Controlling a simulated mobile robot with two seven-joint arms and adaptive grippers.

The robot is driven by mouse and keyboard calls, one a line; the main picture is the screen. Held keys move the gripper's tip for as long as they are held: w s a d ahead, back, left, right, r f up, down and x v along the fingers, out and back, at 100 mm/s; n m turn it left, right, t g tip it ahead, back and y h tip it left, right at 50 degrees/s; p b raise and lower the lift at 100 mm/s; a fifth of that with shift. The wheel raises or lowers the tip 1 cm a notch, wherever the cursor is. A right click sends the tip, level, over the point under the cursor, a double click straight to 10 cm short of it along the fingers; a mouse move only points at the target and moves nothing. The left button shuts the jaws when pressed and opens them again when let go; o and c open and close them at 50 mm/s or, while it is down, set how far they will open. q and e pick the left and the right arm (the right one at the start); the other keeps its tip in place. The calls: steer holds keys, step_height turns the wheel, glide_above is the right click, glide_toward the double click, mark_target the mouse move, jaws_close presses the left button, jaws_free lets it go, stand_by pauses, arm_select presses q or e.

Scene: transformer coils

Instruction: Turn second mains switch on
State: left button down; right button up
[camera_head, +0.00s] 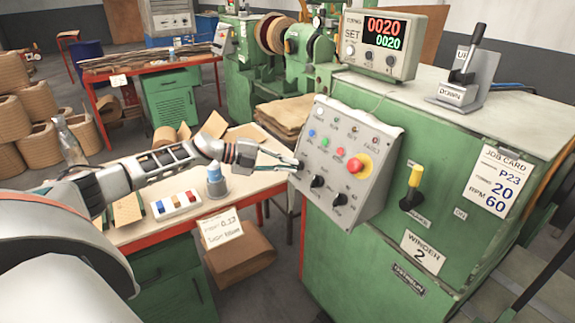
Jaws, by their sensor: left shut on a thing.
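A switch with a yellow handle (416,176) on a black base is on the green front of the cabinet marked Winder 2 (423,252). Its handle points up; a small plate to its right seems to read ON. The sloped grey control panel (340,150) to its left carries coloured buttons, black knobs and a red button on a yellow collar (358,165). My left gripper (296,164) is at the panel's left edge, well left of the yellow handle. It is shut on a small dark knob there, mostly hidden by the fingers. My right gripper is out of view.
A display box (380,42) and a grey lever unit (466,80) stand on the cabinet top. Space before the yellow handle looks clear.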

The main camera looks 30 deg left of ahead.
arm_select(q)
steer(key=shift+d+m, duration=0.15)
steer(key=shift+m, duration=0.45)
steer(key=c, duration=2.2)
jaws_free()
steer(key=shift+w, duration=0.1)
steer(key=shift+v, duration=6)
steer(key=shift+r, duration=0.15)
